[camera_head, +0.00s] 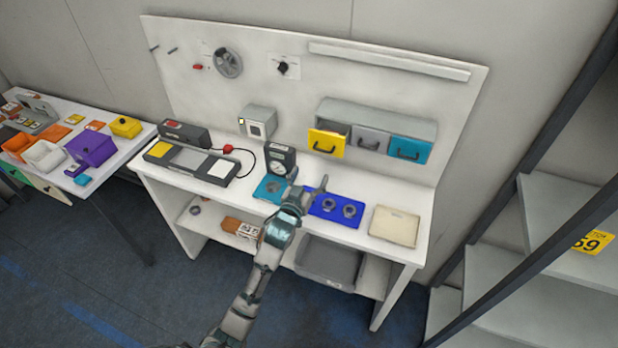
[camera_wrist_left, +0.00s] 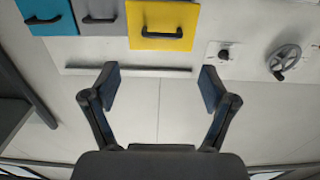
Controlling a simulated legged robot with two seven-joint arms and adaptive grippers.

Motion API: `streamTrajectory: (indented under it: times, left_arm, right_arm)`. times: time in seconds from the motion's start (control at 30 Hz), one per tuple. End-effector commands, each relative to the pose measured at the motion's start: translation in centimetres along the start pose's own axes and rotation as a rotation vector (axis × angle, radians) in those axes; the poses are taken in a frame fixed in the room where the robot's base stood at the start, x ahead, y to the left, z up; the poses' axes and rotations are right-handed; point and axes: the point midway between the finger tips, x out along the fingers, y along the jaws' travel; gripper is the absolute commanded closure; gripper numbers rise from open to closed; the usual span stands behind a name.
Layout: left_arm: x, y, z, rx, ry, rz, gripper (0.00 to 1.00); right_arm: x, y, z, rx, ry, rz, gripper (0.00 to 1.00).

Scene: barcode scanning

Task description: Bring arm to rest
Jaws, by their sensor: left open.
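My left arm (camera_head: 262,262) reaches up from the bottom of the head view to the front of the white workbench (camera_head: 160,172). My left gripper (camera_head: 306,190) is over the bench's front edge, between a teal pad (camera_head: 266,192) and a blue tray (camera_head: 330,211). In the left wrist view, the left gripper (camera_wrist_left: 159,86) is open, its two fingers wide apart with nothing between them. The white back panel shows beyond them, upside down. Whether the gripper touches the bench cannot be told. My right gripper is not in view.
A gauge device (camera_head: 280,160) stands just behind the gripper. Yellow (camera_head: 326,144), grey and teal drawers are at the back. A beige box (camera_head: 394,226) is at right. Floor is open in front.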

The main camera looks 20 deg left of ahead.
Motion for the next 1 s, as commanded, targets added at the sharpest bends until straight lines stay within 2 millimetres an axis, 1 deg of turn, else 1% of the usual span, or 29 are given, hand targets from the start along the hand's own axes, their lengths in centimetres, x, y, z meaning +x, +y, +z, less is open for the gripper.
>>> streamTrajectory:
  times: [0.03, 0.13, 0.57, 0.67, 0.73, 0.77, 0.83, 0.87, 0.9, 0.97, 1.0]
  left_arm:
    - [-0.4, 0.0, 0.0, 0.0, 0.0, 0.0, 0.16]
    - [-0.8, 0.0, 0.0, 0.001, 0.0, 0.0, 0.16]
    - [-0.8, 0.0, 0.0, 0.001, 0.001, 0.0, 0.16]
    - [-1.2, 0.0, 0.8, 0.002, -0.021, -0.001, 0.16]
    - [-2.2, 0.1, 2.7, 0.006, -0.076, -0.003, 0.16]
    - [-2.9, 0.1, 4.0, 0.008, -0.114, -0.005, 0.16]
    - [-5.3, 0.2, 7.7, 0.016, -0.226, -0.007, 0.16]
    - [-6.7, 0.3, 9.6, 0.022, -0.284, -0.008, 0.16]
    - [-8.8, 0.4, 12.1, 0.028, -0.369, -0.008, 0.16]
    - [-12.4, 0.6, 15.6, 0.041, -0.499, -0.004, 0.16]
    - [-14.8, 0.8, 17.6, 0.048, -0.581, 0.001, 0.16]
  right_arm:
    - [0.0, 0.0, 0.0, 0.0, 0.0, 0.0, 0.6]
    - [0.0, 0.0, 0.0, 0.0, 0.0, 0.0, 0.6]
    - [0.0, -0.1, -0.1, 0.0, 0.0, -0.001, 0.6]
    - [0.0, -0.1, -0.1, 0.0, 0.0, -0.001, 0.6]
    - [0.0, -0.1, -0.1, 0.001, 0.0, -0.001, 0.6]
    - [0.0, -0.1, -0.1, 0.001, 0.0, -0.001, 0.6]
    - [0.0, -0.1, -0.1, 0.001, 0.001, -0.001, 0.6]
    - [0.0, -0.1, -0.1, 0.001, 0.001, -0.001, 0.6]
    - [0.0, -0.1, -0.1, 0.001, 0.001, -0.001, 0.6]
    - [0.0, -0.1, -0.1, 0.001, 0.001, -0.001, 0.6]
    - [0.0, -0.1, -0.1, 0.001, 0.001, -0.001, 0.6]
